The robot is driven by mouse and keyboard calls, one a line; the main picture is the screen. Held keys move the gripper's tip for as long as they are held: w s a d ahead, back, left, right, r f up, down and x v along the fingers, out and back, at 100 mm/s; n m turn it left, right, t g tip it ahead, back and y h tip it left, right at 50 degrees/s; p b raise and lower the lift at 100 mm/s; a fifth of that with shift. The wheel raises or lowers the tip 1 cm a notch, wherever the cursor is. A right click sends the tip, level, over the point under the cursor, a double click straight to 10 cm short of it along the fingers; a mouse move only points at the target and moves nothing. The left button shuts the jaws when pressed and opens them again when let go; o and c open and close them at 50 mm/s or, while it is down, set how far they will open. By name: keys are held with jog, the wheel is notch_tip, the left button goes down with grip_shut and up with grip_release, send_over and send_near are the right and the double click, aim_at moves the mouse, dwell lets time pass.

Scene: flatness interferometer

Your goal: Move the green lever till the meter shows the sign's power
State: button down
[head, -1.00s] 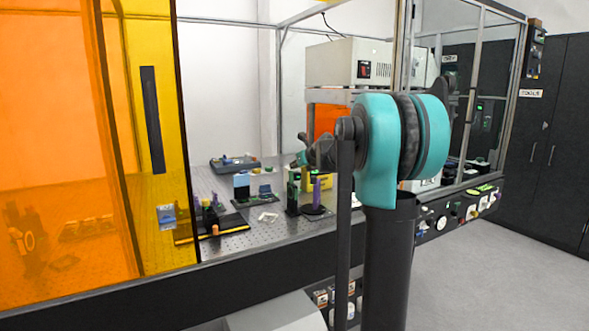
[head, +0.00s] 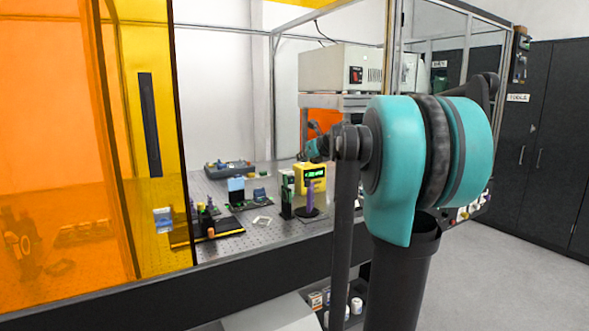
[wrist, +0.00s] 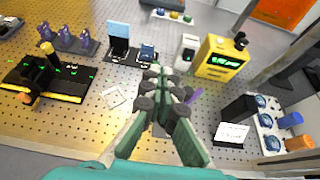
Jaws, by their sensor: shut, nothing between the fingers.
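The yellow meter (head: 312,173) stands on the perforated bench with a lit green display. It also shows at the upper right of the wrist view (wrist: 222,60); its digits are too small to read. A slim dark green upright (head: 286,198), which may be the green lever, stands left of a purple upright (head: 310,196) on a dark round base. In the wrist view my gripper (wrist: 166,80) is shut and empty over the bench, left of the purple piece (wrist: 194,97). It hides what is beneath it. A white card (wrist: 232,133) may be the sign; its text is unreadable.
An orange and amber panel (head: 75,150) covers the left of the bench. A black mount (wrist: 45,78) sits at left in the wrist view.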

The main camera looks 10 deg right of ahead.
jog(key=s+d+f+t, duration=0.1)
jog(key=s+f+t, duration=0.25)
jog(key=f, duration=0.45)
send_near(286, 177)
jog(key=shift+y, duration=0.4)
jog(key=x, duration=0.6)
jog(key=shift+w+d+f, duration=0.1)
jog(key=shift+w+f, duration=0.05)
jog(key=shift+w, duration=0.3)
jog(key=shift+w+a, duration=0.2)
jog(key=shift+w, duration=0.35)
